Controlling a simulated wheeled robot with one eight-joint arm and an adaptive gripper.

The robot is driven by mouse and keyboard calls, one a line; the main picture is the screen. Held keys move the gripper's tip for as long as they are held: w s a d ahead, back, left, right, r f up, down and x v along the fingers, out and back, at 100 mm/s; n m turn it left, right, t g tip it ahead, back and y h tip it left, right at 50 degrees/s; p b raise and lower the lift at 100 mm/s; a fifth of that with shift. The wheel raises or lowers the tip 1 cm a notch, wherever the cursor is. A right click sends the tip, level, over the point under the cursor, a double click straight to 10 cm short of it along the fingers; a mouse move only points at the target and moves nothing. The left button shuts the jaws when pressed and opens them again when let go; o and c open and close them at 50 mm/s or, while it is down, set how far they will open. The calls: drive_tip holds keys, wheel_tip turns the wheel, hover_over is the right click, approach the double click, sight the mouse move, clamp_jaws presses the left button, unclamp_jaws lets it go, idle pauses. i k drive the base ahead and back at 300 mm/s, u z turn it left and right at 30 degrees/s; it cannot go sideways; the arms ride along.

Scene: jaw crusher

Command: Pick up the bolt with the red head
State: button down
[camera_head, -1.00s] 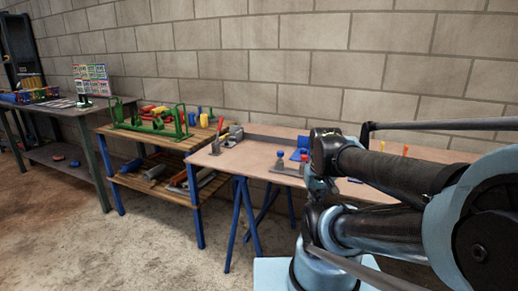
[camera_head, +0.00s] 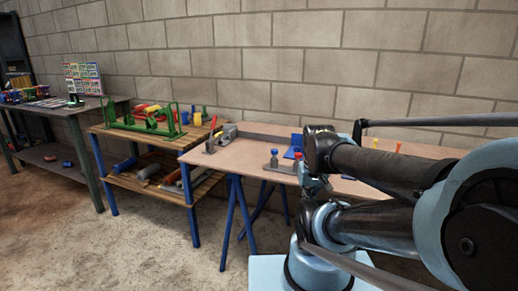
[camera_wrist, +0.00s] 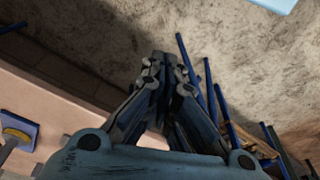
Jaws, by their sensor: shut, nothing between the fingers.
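A small bolt with a red head (camera_head: 297,155) stands on the workbench (camera_head: 232,161) in the head view, close to the left side of my arm. A blue-headed bolt (camera_head: 274,153) stands just left of it on a grey block. My gripper (camera_wrist: 165,62) shows in the wrist view with its fingers together and nothing between them. It points at the concrete floor beyond the bench edge, apart from any bolt. The red-headed bolt is not visible in the wrist view. My gripper cannot be made out in the head view.
A blue part (camera_head: 294,146) lies behind the bolts. Yellow (camera_head: 375,142) and orange (camera_head: 398,148) pieces stand farther right, beyond my arm. A wooden shelf table (camera_head: 152,139) with green frames stands left. Blue bench legs (camera_wrist: 222,110) show in the wrist view. The floor in front is clear.

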sight(298, 156)
drive_tip(key=z, duration=0.65)
drive_tip(key=k, duration=1)
drive_tip(key=u, duration=0.45)
drive_tip(key=i, duration=0.5)
